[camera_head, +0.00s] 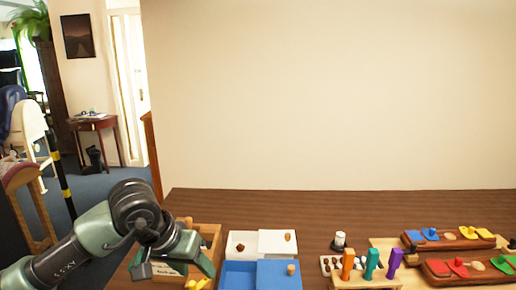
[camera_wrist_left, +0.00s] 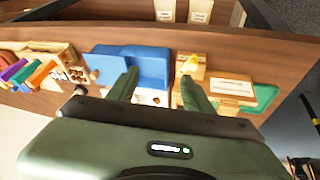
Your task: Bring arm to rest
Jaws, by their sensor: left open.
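My left gripper (camera_head: 172,264) is at the lower left of the head view, over the wooden tray (camera_head: 216,232) at the table's left end. Its two green fingers are spread apart. In the left wrist view the gripper (camera_wrist_left: 158,90) also shows open, with nothing between its fingertips. Beyond the fingertips there are the blue box (camera_wrist_left: 150,62) and a yellow piece (camera_wrist_left: 190,66) in the tray. My arm reaches in from the left edge and bends at a dark joint. My right gripper does not show in either view.
On the brown table (camera_head: 300,212), right of the tray, stand a white box (camera_head: 272,236) and a blue box (camera_head: 238,278). Farther right are a rack with orange, teal and purple pieces (camera_head: 371,264) and wooden boards with coloured pieces (camera_head: 450,238). The table's back strip is clear.

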